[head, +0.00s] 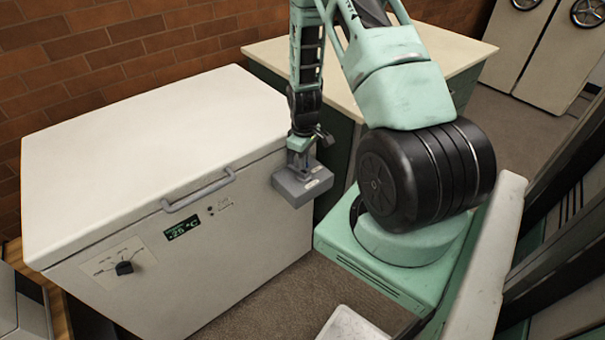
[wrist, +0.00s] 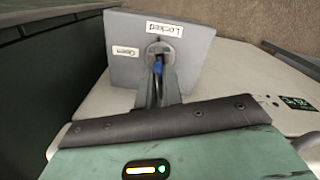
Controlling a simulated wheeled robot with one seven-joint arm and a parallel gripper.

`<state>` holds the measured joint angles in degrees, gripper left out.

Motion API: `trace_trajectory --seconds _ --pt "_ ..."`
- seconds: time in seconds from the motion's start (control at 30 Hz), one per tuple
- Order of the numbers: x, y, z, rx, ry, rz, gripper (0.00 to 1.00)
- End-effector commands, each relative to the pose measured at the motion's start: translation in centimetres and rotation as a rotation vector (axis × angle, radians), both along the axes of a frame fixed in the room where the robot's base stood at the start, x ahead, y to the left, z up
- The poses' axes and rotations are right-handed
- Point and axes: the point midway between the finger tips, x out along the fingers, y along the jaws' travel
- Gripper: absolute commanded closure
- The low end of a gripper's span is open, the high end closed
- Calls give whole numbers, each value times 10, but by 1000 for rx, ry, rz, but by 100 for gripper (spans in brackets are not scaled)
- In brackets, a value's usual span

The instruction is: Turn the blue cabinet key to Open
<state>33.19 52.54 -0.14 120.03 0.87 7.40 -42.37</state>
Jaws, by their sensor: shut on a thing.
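A grey lock box (head: 300,188) is at the right front corner of the white chest freezer. In the wrist view the grey lock box (wrist: 120,72) shows a "Locked" label (wrist: 164,29) and an "Open" label (wrist: 124,54) around a round keyhole plate. A small part of the blue key (wrist: 158,67) shows at the plate, between the fingers. My gripper (wrist: 157,82) is shut on the key. In the head view my gripper (head: 300,160) reaches down onto the box, and the key is hidden. The fingers cover much of the key, so its exact angle is unclear.
The white chest freezer (head: 150,150) has a handle, a small green display and a black dial (head: 124,268) on its front. A cream-topped counter (head: 440,45) stands behind my arm. Pale cabinets with round wheels (head: 530,50) are at the back right. Brown floor is open in front.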

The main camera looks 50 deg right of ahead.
Motion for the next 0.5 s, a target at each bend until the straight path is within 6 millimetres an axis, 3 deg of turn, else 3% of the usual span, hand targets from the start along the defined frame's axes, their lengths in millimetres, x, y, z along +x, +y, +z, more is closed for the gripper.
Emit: trace_trajectory --seconds 0.17,0.5 --pt "0 0 0 1 0 207 100" --pt "0 0 0 1 0 260 100"
